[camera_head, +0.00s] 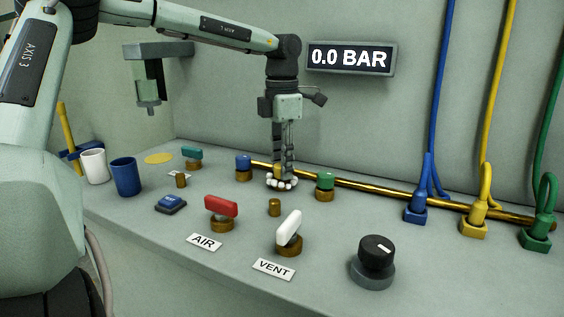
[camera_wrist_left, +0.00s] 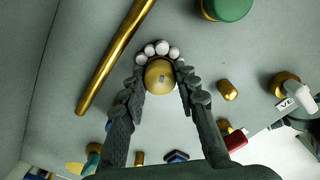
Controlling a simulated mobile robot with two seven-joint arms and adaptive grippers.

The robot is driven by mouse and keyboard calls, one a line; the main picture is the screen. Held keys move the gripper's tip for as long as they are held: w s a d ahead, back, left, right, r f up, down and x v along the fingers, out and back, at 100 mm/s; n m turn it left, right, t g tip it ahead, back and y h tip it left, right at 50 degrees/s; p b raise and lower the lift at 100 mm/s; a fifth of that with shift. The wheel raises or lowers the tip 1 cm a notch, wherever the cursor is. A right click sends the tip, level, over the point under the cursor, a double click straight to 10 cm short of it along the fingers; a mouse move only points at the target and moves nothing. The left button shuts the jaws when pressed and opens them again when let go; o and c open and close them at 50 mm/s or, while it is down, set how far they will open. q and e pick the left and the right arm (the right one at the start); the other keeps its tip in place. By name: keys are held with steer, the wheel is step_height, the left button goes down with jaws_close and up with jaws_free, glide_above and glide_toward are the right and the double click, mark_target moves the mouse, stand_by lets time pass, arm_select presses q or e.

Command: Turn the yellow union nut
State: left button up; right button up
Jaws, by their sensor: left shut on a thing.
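The yellow union nut (camera_head: 278,171) appears as a gold-yellow round piece on the bench, between a blue-topped fitting and a green-topped fitting. In the left wrist view the nut (camera_wrist_left: 158,78) sits between my fingertips, with several white balls (camera_wrist_left: 160,47) curving around its far side. My left gripper (camera_head: 282,172) points straight down and is shut on the nut, one finger on each side; it also shows in the left wrist view (camera_wrist_left: 161,82). The fingers partly hide the nut in the head view. My right gripper is not in view.
The blue-topped fitting (camera_head: 243,167) and green-topped fitting (camera_head: 325,185) flank the gripper closely. A brass pipe (camera_head: 385,191) runs behind. In front stand a brass stub (camera_head: 274,207), red handle (camera_head: 221,206), white handle (camera_head: 289,228) and black knob (camera_head: 376,252). The wall display (camera_head: 349,58) reads 0.0 BAR.

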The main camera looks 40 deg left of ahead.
arm_select(q)
steer(key=shift+m, duration=2.2)
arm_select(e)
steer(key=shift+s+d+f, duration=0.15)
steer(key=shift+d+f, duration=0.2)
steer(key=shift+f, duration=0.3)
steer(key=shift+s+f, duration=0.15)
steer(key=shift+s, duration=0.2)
arm_select(q)
steer(key=o, duration=1.2)
steer(key=shift+c, duration=0.2)
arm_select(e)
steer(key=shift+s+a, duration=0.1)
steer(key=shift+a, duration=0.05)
